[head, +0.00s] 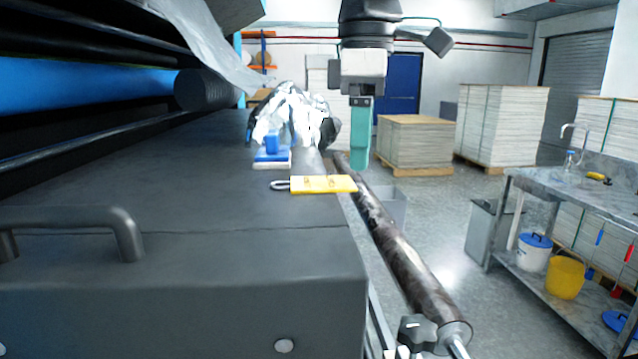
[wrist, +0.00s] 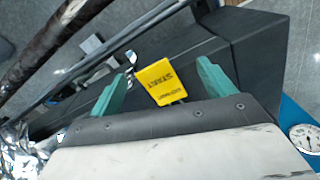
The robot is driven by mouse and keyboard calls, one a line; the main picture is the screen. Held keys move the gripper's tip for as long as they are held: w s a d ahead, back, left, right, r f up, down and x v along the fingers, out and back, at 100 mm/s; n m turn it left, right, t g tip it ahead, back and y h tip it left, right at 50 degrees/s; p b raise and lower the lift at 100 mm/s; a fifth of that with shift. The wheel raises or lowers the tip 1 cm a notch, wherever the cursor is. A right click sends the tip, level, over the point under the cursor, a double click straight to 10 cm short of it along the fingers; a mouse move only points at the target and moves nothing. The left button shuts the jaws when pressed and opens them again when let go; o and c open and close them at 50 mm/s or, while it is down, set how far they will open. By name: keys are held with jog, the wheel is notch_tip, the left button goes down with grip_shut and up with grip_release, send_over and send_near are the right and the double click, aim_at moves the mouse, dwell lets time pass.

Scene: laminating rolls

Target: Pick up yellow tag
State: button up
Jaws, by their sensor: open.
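The yellow tag (head: 323,184) lies flat on the dark machine top, at its right edge, with a metal loop at its left end. In the wrist view the yellow tag (wrist: 159,82) bears dark lettering and shows between my two teal fingers, nearer the left one. My gripper (head: 360,165) hangs above and behind the tag in the head view, pointing down. In the wrist view my gripper (wrist: 166,62) is open, with a gap on both sides of the tag and nothing held.
A blue-handled white tool (head: 272,152) and crumpled clear wrap (head: 296,115) lie behind the tag. A dark roller (head: 395,240) runs along the machine's right side. A raised handle (head: 125,232) stands at front left. A workbench (head: 540,185) is at right, across open floor.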

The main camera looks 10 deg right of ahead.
aim_at(317, 182)
jog(key=a+r+n, duration=0.1)
jog(key=w+a+r+n, duration=0.1)
jog(key=a, duration=0.1)
jog(key=w+a+r+n, duration=0.1)
jog(key=a, duration=0.1)
jog(key=shift+w+a+r, duration=0.1)
jog(key=shift+a+f, duration=0.15)
jog(key=shift+f, duration=0.1)
jog(key=shift+w+a+f, duration=0.1)
jog(key=shift+f, duration=1.65)
jog(key=shift+w+f, duration=0.1)
jog(key=shift+f, duration=1.65)
jog(key=c, duration=1.1)
